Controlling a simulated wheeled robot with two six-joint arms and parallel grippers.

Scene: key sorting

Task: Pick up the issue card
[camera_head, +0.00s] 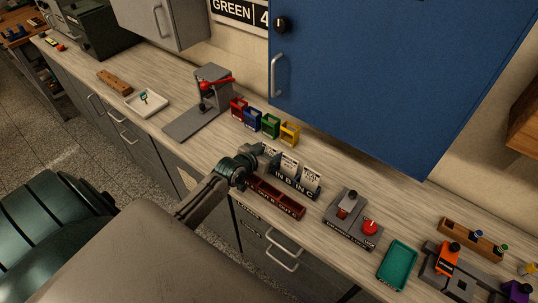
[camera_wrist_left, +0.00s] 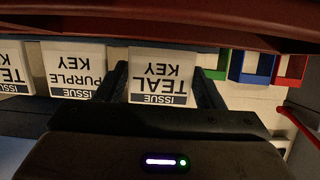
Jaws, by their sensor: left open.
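White issue cards stand in a dark rack (camera_head: 312,194) on the counter. In the head view, two show clearly: a middle card (camera_head: 289,165) and a right card (camera_head: 310,176). My left gripper (camera_head: 266,158) is at the rack's left end, partly covering a card there. In the left wrist view, the cards appear upside down. My open left gripper (camera_wrist_left: 160,78) has one finger on each side of a card reading ISSUE TEAL KEY (camera_wrist_left: 161,68). Contact cannot be told. A PURPLE KEY card (camera_wrist_left: 74,68) and another TEAL KEY card (camera_wrist_left: 12,68) stand beside it.
A dark red compartment tray (camera_head: 276,197) lies in front of the rack. Red, blue, green (camera_head: 271,126) and yellow bins stand behind to the left. A grey device with a red button (camera_head: 370,227) and a teal tray (camera_head: 398,263) are to the right. A blue cabinet (camera_head: 390,80) hangs above.

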